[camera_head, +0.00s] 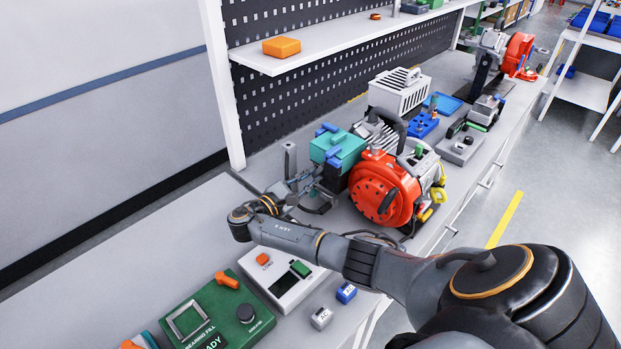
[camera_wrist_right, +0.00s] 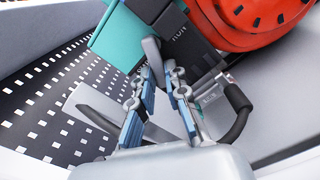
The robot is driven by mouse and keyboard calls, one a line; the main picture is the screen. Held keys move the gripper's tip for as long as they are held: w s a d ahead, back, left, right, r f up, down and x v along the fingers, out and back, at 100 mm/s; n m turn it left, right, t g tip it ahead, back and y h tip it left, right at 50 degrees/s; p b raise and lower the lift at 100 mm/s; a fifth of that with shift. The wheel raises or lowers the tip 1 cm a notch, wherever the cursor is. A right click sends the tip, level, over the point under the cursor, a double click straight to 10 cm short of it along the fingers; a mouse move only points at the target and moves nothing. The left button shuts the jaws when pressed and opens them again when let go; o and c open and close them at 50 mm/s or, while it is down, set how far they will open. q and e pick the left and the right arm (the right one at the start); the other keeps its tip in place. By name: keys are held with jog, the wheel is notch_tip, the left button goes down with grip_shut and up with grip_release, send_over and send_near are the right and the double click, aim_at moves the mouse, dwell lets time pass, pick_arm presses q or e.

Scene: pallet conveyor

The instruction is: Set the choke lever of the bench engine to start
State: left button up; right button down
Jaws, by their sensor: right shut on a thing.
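The bench engine (camera_head: 380,190) has a red round housing and a teal box (camera_head: 340,147) on its left side. It also shows in the right wrist view, with the red housing (camera_wrist_right: 265,20) at the top right and the teal box (camera_wrist_right: 115,38) at the top left. A grey choke lever (camera_wrist_right: 152,52) stands in front of a dark panel lettered "RUN" (camera_wrist_right: 180,32). My right gripper (camera_head: 312,182) reaches the engine's left side; in the wrist view its fingertips (camera_wrist_right: 163,78) are shut on the lever's lower end. My left gripper is out of view.
A green panel (camera_head: 215,318) and a white switch box (camera_head: 285,275) lie on the bench nearer me, with small blocks (camera_head: 346,292) beside them. A shelf (camera_head: 340,45) runs above the bench's back. A black hose (camera_wrist_right: 238,115) curves right of my fingers.

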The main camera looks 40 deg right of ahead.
jog(key=c, duration=1.3)
grip_release()
jog(key=shift+c, duration=0.2)
jog(key=s+a, duration=0.1)
jog(key=a, duration=1.1)
